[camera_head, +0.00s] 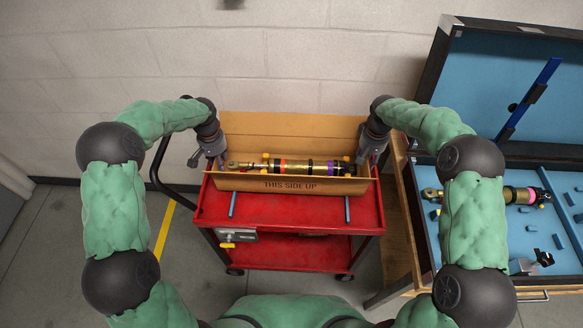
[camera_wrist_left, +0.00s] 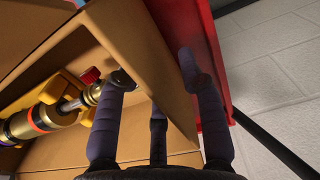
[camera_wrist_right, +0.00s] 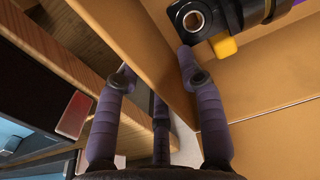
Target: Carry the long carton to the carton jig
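The long carton (camera_head: 318,187) is an open brown box marked "THIS SIDE UP". It sits on the red cart, and a shock absorber (camera_head: 290,166) with gold, red and purple parts lies in it. My left gripper (camera_head: 213,160) is at the carton's left end. In the left wrist view its spread fingers straddle the end wall (camera_wrist_left: 145,62). My right gripper (camera_head: 372,152) is at the right end, its fingers spread on either side of that end wall (camera_wrist_right: 148,50). Firm contact is not visible at either end. I cannot make out which thing is the carton jig.
The red cart (camera_head: 285,222) has two blue bars (camera_head: 232,204) (camera_head: 347,209) showing in front of the carton. A wooden bench (camera_head: 398,205) stands to its right, with an open blue-lined case (camera_head: 515,225) holding another shock. A wall is close behind.

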